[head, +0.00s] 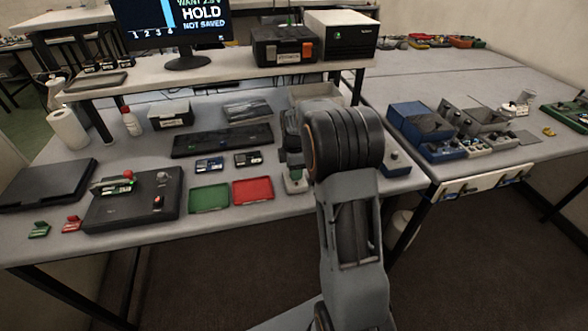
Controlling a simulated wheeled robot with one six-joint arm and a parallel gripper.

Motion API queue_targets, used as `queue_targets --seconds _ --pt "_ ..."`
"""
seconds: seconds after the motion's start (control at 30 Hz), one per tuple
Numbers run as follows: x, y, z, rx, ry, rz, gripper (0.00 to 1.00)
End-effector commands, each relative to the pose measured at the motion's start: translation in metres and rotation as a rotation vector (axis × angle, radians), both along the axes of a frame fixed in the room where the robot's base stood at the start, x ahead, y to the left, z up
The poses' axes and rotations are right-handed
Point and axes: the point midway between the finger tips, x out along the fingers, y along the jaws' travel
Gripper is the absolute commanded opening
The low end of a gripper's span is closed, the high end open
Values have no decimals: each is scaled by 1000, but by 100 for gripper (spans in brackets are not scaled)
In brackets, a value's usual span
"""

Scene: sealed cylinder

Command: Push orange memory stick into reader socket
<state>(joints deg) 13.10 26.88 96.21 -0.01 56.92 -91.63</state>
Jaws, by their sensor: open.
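A black box (150,212) on the left of the bench may be the reader, but I cannot make out a socket. A small orange-red spot (158,200) shows on its top right. It is too small to tell whether this is the memory stick. A small device with a red knob and green display (116,184) sits on the box's left part. My arm (345,200) rises at the centre right, far to the right of the box. My gripper's fingers are not seen; the thick arm joint covers the area behind it.
Green (209,198) and red (253,193) trays lie right of the box. Small green (38,230) and red (72,224) pieces lie near the front edge. A flat dark case (46,184) is at left. The monitor (178,25) reads "HOLD NOT SAVED".

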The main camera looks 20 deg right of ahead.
Motion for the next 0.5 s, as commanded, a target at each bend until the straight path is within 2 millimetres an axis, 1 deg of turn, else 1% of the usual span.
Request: queue_targets --seconds 0.17,0.27,0.37,0.5 --pt "0 0 2 0 -1 0 46" --pt "1 0 9 -1 -3 0 46" --pt "1 0 23 -1 -4 0 46" --pt "1 0 51 -1 -5 0 46"
